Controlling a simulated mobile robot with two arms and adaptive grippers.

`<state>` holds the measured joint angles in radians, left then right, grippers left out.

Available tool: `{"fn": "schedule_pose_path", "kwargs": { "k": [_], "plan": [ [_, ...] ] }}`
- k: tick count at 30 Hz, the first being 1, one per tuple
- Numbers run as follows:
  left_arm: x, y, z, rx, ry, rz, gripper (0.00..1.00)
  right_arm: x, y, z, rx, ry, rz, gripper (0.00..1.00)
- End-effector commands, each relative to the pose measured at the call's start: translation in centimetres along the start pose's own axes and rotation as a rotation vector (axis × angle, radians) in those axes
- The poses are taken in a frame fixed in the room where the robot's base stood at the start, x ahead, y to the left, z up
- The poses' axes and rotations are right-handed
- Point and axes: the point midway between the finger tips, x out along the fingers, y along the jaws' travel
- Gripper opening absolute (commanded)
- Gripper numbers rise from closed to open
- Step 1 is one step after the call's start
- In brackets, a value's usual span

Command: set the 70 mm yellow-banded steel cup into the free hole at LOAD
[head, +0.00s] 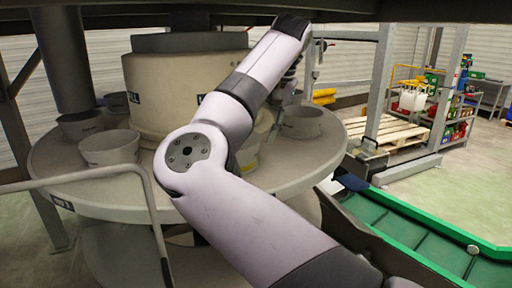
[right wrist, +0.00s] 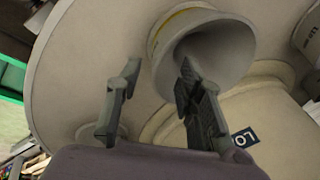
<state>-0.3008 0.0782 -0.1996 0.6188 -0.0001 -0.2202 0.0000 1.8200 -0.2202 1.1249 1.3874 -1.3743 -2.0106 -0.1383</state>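The yellow-banded cup (right wrist: 215,35) is pale grey with a yellow band near its far end. In the right wrist view its wide mouth faces me. A yellowish piece of what looks like the same cup (head: 246,157) shows behind my arm in the head view. One finger overlaps the cup's mouth and the other is beside the cup; I cannot tell whether either touches. In the head view the right gripper (head: 289,88) is partly hidden. A dark label reading "LO" (right wrist: 243,138) is on the central hub. No free hole is visible.
The round carousel (head: 60,165) carries several other grey cups, including one at right (head: 303,122) and one at left (head: 109,147). The cream hub (head: 160,90) rises in its middle. A grey rail (head: 150,200) crosses the front left. A green conveyor (head: 420,235) runs at right.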

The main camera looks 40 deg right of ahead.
Motion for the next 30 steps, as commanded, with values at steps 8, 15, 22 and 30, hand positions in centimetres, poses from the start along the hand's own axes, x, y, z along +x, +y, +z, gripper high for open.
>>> {"fn": "schedule_pose_path", "kwargs": {
  "k": [8, 15, 22, 30],
  "plan": [
    [0.0, -0.1, 0.0, 0.001, 0.000, -0.001, 0.40, -3.6, 0.0, 0.0, 0.000, 0.000, -0.001, 0.35],
    [0.0, -0.1, 0.0, 0.001, 0.001, -0.001, 0.40, -3.9, 0.0, 0.0, 0.000, -0.001, 0.002, 0.35],
    [-0.1, -0.1, -0.1, 0.001, 0.001, -0.001, 0.40, -3.9, 0.0, 0.0, 0.000, -0.001, 0.001, 0.35],
    [-0.1, -0.4, 0.0, 0.003, 0.000, -0.005, 0.40, -3.9, 0.1, 0.0, 0.001, -0.001, 0.001, 0.35]
  ]
}}
